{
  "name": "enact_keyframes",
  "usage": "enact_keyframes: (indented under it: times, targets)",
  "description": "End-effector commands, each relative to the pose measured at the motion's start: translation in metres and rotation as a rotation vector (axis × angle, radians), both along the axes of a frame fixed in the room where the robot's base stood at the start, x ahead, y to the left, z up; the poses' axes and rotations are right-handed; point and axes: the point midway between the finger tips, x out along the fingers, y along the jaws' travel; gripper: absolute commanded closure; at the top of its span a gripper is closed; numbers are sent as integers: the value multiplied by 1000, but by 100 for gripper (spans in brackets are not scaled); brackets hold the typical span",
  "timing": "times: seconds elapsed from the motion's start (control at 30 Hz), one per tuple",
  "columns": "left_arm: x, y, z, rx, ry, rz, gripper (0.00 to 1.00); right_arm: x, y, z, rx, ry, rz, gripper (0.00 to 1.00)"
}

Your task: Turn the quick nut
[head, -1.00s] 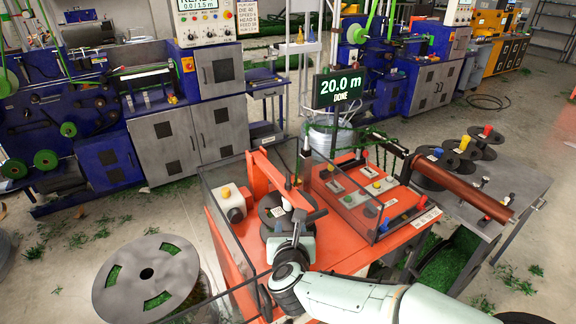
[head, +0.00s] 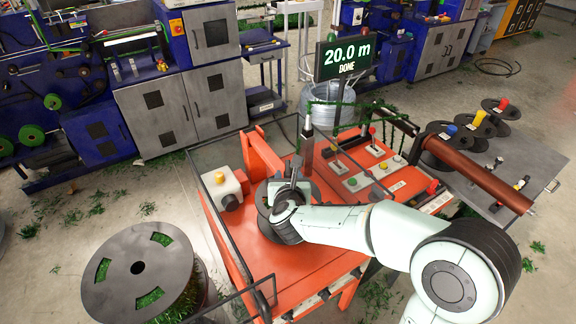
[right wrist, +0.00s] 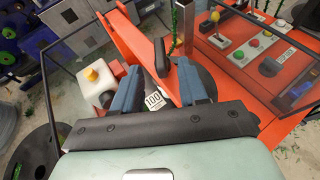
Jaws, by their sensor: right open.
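A black spool (head: 264,195) with a white 100 label sits on the orange machine under its orange arm (head: 263,152). My right gripper (head: 290,175) is over this spool, its wrist hiding much of it. In the right wrist view its two blue fingers (right wrist: 160,72) stand apart, one each side of the 100 label (right wrist: 153,101) and the orange arm. A dark rounded piece (right wrist: 160,56) shows between the fingertips; I cannot tell whether it is the quick nut. No contact is visible. My left gripper is not in view.
Clear guard panels (head: 232,245) edge the orange machine. A yellow-topped button box (head: 222,187) stands left of the spool. A large spool with green wire (head: 115,280) stands at lower left. A brown roller (head: 480,178) juts out at right. The display (head: 345,57) reads 20.0 m DONE.

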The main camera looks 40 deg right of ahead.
Motion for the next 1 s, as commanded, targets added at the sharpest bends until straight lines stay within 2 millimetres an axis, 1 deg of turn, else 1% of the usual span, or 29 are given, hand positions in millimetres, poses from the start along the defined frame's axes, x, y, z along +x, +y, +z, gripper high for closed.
enact_keyframes:
  times: [0.03,0.1,0.3,0.5,0.77,0.8,0.83,0.87,0.9,0.93,1.0]
  targets:
    - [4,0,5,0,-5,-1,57,10,-7,-4,4,2,-2,57]
    - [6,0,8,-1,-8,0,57,21,-15,-9,4,1,-1,57]
    - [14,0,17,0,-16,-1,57,43,-31,-19,3,-2,-2,57]
    - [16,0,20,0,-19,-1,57,52,-38,-25,1,-2,-1,57]
    - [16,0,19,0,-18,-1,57,52,-39,-26,0,-2,0,57]
    - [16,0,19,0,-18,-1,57,52,-38,-26,0,-2,0,64]
    - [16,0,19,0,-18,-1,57,52,-38,-26,0,-2,0,74]
    - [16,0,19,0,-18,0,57,52,-38,-26,0,-2,0,84]
    - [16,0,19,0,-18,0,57,52,-38,-26,0,-2,0,96]
    - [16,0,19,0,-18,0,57,52,-38,-26,0,-2,0,100]
    - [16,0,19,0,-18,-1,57,52,-38,-26,0,-2,0,100]
